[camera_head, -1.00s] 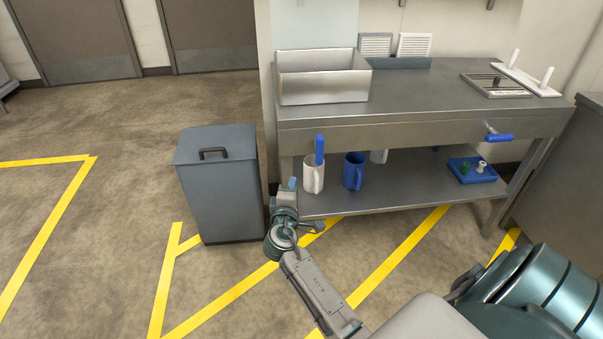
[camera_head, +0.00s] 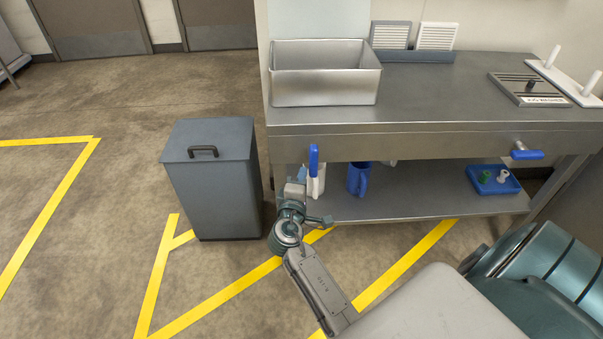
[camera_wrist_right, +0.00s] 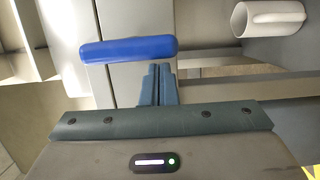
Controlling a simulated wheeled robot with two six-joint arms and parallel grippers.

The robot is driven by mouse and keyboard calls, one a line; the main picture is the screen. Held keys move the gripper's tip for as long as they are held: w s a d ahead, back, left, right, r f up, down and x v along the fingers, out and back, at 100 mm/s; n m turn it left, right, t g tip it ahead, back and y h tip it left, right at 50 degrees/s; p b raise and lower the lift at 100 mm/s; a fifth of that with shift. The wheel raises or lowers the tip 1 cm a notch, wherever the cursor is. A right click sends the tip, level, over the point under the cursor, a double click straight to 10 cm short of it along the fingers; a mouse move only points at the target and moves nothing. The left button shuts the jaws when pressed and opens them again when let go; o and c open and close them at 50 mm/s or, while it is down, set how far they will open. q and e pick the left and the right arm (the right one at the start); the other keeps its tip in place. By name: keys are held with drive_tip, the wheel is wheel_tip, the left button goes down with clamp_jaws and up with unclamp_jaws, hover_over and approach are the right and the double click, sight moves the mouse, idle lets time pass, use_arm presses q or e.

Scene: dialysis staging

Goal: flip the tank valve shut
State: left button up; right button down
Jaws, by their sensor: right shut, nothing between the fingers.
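Two blue valve levers show on the steel bench's front. The left lever (camera_head: 314,160) stands upright; the right lever (camera_head: 527,154) lies level. I cannot tell by label which is the tank valve. My right gripper (camera_head: 302,173) is shut and empty, close beside the left lever. In the right wrist view, a blue lever (camera_wrist_right: 130,49) lies across the picture just beyond the shut fingertips (camera_wrist_right: 158,72). Whether they touch it I cannot tell. My left gripper is out of view.
A grey lidded bin (camera_head: 212,180) stands left of the bench (camera_head: 440,105). The lower shelf holds a white mug (camera_wrist_right: 268,18), a blue mug (camera_head: 359,179) and a blue tray (camera_head: 511,186). A metal basin (camera_head: 322,90) sits on top. Yellow-marked floor at left is open.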

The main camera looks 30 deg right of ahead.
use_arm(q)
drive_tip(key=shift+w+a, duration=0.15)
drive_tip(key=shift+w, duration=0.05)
use_arm(e)
drive_tip(key=shift+a, duration=0.1)
